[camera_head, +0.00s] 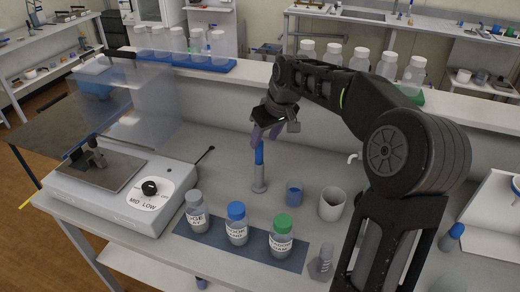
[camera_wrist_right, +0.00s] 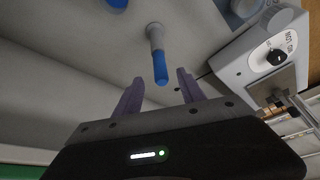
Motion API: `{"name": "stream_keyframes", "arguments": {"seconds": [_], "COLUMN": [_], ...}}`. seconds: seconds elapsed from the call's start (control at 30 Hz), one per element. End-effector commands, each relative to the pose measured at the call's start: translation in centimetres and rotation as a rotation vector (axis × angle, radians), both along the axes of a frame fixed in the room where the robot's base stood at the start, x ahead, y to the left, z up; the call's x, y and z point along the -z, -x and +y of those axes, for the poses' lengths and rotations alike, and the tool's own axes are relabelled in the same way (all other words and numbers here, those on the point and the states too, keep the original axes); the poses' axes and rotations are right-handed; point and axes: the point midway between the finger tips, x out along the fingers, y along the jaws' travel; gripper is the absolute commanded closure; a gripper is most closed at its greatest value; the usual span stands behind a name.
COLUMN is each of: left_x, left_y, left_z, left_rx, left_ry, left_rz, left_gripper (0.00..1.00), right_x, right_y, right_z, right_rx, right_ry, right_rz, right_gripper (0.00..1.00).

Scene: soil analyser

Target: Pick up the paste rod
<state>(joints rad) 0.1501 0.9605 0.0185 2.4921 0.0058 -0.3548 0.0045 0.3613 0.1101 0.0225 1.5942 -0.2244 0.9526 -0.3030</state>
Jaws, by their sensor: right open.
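The paste rod (camera_head: 259,153) has a blue upper part and stands upright in a small grey holder (camera_head: 259,184) on the bench. In the right wrist view its blue end (camera_wrist_right: 160,70) points toward my jaws. My right gripper (camera_head: 265,137) has purple fingers and is open just above the rod's top. In the wrist view the fingertips (camera_wrist_right: 160,78) lie on either side of the blue end, with gaps showing on both sides. I cannot tell how deep the end is between them. My left gripper is not in view.
A blue cup (camera_head: 294,193) and a white cup (camera_head: 332,204) stand right of the holder. Several capped bottles stand on a dark mat (camera_head: 206,242) in front. A white device with a knob (camera_head: 150,188) is at left. A raised shelf (camera_head: 262,88) with bottles runs behind.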

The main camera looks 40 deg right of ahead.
Motion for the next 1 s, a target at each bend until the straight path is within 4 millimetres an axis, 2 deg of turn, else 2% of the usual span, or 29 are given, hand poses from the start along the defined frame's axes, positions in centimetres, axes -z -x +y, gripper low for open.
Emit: {"name": "stream_keyframes", "arguments": {"seconds": [0.27, 0.53, 0.87, 1.0], "left_x": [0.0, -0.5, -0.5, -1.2], "left_y": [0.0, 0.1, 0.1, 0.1], "left_z": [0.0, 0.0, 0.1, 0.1], "left_rx": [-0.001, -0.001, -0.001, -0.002], "left_ry": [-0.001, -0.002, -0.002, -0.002], "left_rz": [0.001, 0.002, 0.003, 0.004], "left_gripper": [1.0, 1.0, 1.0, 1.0], "right_x": [0.1, 2.3, 2.6, 3.6], "right_y": [0.0, -0.9, -1.0, -1.4], "right_z": [0.0, 0.0, 0.0, -0.1], "right_rx": [0.0, 0.0, 0.0, -0.001], "right_ry": [0.0, -0.001, 0.0, -0.002], "right_rz": [0.0, 0.002, 0.0, 0.003], "right_gripper": [0.53, 0.53, 0.53, 0.53]}}
